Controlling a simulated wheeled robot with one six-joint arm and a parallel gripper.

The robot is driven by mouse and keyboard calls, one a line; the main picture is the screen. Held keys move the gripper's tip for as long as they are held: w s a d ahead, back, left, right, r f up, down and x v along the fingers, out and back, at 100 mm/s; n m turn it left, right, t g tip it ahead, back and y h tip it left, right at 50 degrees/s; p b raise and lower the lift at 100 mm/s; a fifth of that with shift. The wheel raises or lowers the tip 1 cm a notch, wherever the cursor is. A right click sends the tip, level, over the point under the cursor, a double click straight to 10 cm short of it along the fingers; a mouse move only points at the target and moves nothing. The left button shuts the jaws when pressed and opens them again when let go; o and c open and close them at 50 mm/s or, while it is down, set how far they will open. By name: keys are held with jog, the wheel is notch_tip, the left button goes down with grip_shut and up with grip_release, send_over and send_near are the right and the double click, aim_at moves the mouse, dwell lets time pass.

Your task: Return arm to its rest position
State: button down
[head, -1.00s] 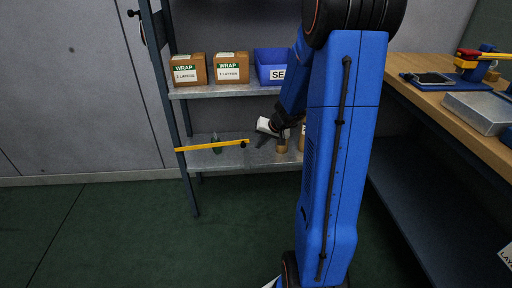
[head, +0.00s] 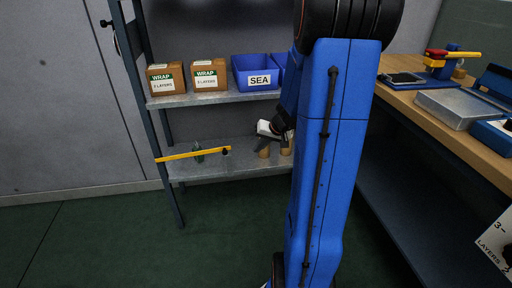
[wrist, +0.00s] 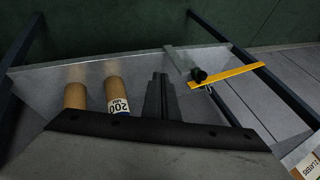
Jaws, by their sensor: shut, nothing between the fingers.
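My gripper (head: 259,143) is at the lower shelf (head: 240,162) of a blue-framed rack in the head view, partly hidden by my arm. In the wrist view my gripper (wrist: 158,80) shows its dark fingers together with nothing between them. Two tan rolls, a plain one (wrist: 75,96) and one labelled 200 (wrist: 118,95), stand left of the fingers there, apart from them. My large blue arm link covers the middle right of the head view.
Wrap boxes (head: 166,78) and a blue bin (head: 255,72) stand on the upper shelf. A wooden bench (head: 420,97) with a metal tray (head: 458,108) is at right. The green floor at front left is clear.

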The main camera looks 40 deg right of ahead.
jog(key=s+a+r+n, duration=0.1)
jog(key=s+a+r, duration=0.2)
jog(key=a, duration=0.3)
jog(key=s+a+r+n+g, duration=0.1)
jog(key=s+a+r+n, duration=0.1)
jog(key=a+r, duration=0.3)
jog(key=s+a+r+n, duration=0.1)
jog(key=s+a+r, duration=0.15)
jog(key=a, duration=0.55)
jog(key=s+a+r+n+h, duration=0.1)
jog(key=s+a+r, duration=0.1)
jog(key=s, duration=0.7)
jog(key=s+a+r+n, duration=0.1)
jog(key=s+a, duration=0.3)
jog(key=s, duration=0.5)
jog(key=shift+a+r+n+g+h, duration=0.15)
jog(key=shift+r+n+g+h, duration=0.2)
jog(key=shift+r, duration=0.4)
